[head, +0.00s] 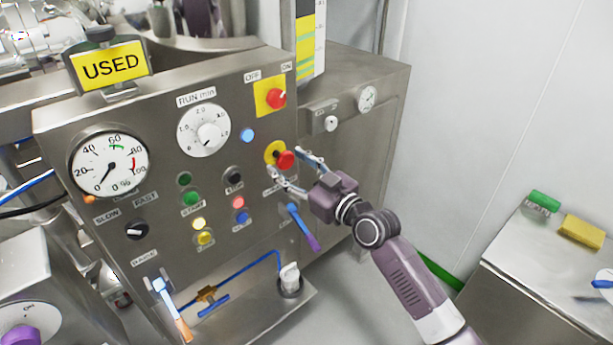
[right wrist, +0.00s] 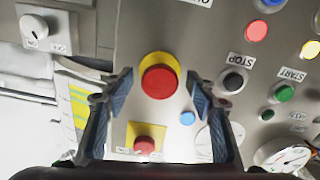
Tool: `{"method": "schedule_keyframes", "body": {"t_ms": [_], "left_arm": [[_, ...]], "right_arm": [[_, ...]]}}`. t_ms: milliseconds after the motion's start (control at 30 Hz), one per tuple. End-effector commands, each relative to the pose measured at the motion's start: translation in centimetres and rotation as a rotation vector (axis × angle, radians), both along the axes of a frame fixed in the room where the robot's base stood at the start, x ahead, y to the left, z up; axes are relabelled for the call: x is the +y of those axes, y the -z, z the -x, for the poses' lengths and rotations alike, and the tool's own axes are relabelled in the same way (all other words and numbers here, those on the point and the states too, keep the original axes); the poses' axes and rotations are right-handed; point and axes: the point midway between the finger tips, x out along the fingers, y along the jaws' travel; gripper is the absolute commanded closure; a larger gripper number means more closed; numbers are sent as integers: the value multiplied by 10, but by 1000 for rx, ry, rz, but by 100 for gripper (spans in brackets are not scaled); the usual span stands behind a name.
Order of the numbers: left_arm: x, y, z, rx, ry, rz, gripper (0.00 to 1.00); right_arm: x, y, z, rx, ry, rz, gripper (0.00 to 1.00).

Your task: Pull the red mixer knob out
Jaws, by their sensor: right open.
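The red mushroom knob (head: 285,159) sits on a round yellow backing on the steel control panel (head: 235,85). It also shows in the middle of the right wrist view (right wrist: 159,82). My right gripper (head: 287,164) is open in front of it, one finger on each side. In the right wrist view the open fingers (right wrist: 160,75) flank the knob with a gap on both sides. A second red knob (head: 276,98), on a square yellow plate marked OFF and ON, is higher on the panel. My left gripper does not show.
A white dial (head: 203,131), a blue light (head: 248,135) and several coloured buttons lie left of the knob. A lever with a purple end (head: 305,228) hangs below my right gripper. A steel table (head: 545,275) stands at the right. Floor shows between it and the panel.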

Motion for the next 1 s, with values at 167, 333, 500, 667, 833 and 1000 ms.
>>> {"method": "schedule_keyframes", "body": {"t_ms": [167,333,500,667,833,1000], "left_arm": [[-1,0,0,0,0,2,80],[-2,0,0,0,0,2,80],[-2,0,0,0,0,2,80],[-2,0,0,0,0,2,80],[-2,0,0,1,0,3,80],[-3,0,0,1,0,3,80]], "right_arm": [[-19,2,25,1,1,4,48],[-39,1,54,1,0,6,48],[-56,1,77,1,0,4,48],[-64,1,88,0,0,3,48],[-65,0,91,1,0,1,48],[-65,0,90,1,0,1,48]]}}
